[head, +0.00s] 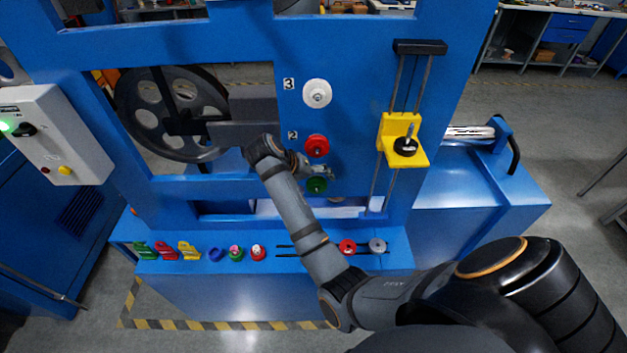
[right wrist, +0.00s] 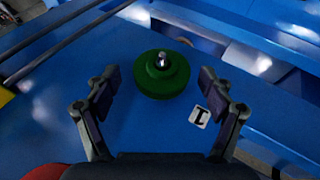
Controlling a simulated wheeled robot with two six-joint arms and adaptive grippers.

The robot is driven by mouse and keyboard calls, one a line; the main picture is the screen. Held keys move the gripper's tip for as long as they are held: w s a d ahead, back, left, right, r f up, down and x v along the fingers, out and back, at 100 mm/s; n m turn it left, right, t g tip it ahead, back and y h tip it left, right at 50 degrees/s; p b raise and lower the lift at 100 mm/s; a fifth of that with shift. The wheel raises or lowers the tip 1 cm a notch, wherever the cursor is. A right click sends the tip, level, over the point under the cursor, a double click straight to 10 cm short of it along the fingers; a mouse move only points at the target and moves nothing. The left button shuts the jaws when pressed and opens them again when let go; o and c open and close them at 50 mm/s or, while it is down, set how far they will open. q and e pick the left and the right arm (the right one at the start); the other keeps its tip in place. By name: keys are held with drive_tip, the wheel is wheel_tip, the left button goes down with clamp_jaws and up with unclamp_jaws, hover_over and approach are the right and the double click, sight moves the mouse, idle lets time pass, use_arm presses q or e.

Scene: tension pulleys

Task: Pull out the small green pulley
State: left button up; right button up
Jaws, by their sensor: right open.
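The small green pulley (head: 317,185) sits on the blue upright panel, below the red pulley (head: 317,146). In the right wrist view the green pulley (right wrist: 162,75) shows whole, with a stepped round face and a shiny pin at its centre. My right gripper (head: 318,171) is in front of the panel at the green pulley and partly covers it in the head view. In the right wrist view its two fingers (right wrist: 159,76) are open, one on each side of the pulley, with gaps. No contact shows. My left gripper is not in view.
A white pulley (head: 317,93) sits above the red one. A yellow bracket (head: 394,135) on two rods stands to the right. A large dark wheel (head: 172,113) is at left. Several small coloured parts lie along the front ledge (head: 200,267). A label "1" (right wrist: 200,116) is beside the green pulley.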

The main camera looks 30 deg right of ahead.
sight(313, 192)
drive_tip(key=shift+a+r, duration=0.15)
drive_tip(key=shift+a, duration=0.15)
drive_tip(key=shift+c, duration=0.3)
drive_tip(key=shift+s+a, duration=0.1)
drive_tip(key=shift+c, duration=1.2)
drive_tip(key=c, duration=1)
use_arm(q)
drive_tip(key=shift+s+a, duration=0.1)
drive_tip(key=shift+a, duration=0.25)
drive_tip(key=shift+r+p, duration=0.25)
drive_tip(key=shift+p, duration=0.2)
use_arm(e)
drive_tip(key=shift+s, duration=0.15)
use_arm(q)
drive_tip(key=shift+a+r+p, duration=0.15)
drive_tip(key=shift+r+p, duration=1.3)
use_arm(e)
drive_tip(key=shift+s+a, duration=0.4)
drive_tip(key=shift+s, duration=0.25)
drive_tip(key=shift+s+a, duration=0.35)
drive_tip(key=shift+s, duration=0.3)
drive_tip(key=shift+a, duration=0.15)
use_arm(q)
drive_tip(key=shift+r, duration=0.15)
use_arm(e)
drive_tip(key=shift+s, duration=0.15)
